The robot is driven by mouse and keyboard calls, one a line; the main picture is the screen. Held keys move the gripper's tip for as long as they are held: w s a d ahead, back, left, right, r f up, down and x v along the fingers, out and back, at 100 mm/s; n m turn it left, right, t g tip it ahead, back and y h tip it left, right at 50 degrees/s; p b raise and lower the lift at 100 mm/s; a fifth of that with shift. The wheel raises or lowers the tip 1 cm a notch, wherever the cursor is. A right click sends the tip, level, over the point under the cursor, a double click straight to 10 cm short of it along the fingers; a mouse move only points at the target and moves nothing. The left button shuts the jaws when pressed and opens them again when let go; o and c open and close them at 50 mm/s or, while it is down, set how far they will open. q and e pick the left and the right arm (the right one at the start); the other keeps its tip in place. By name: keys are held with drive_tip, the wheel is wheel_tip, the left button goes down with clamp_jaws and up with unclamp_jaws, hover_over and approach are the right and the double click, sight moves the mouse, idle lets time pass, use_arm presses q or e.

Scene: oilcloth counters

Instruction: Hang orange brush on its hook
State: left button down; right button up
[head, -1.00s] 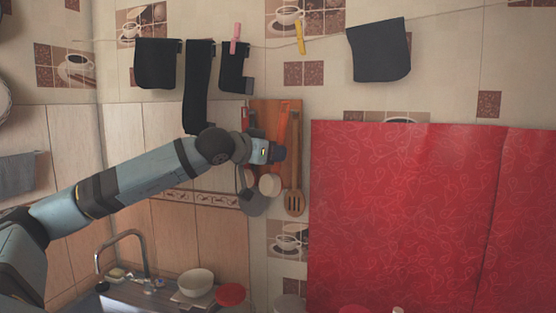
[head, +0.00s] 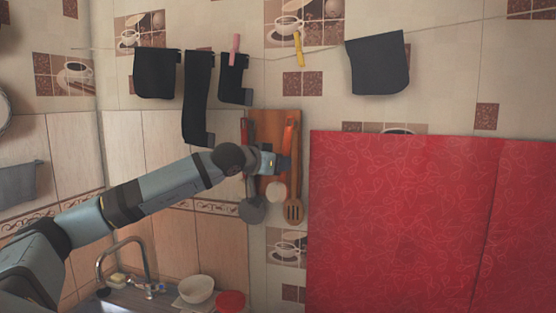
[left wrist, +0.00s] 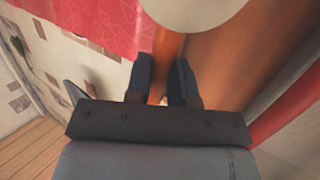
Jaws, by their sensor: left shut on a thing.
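The orange brush shows in the left wrist view as an orange handle (left wrist: 168,52) with a pale round head (left wrist: 195,12). My left gripper (left wrist: 162,82) is shut on the handle. In the head view my left gripper (head: 276,162) is in front of the orange-brown board on the wall, and the brush's pale round head (head: 276,190) shows below it. The rest of the brush is mostly hidden by the gripper. I cannot make out its hook or whether the brush touches it. My right gripper is not in view.
An orange-handled slotted spatula (head: 293,210) hangs close to the right of the brush, and a grey ladle (head: 252,211) close to the left. The orange-brown board (head: 268,125) is behind. Black cloths (head: 156,75) hang above. A red panel (head: 400,220) stands at right.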

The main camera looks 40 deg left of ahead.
use_arm(q)
drive_tip(key=shift+w+a+r+p, duration=0.1)
drive_tip(key=shift+w+a+p, duration=0.3)
drive_tip(key=shift+w+p, duration=0.25)
drive_tip(key=shift+w+a+f, duration=0.3)
drive_tip(key=shift+w+f, duration=0.3)
drive_tip(key=shift+w, duration=0.05)
drive_tip(key=c, duration=0.9)
unclamp_jaws()
drive_tip(key=shift+s, duration=0.15)
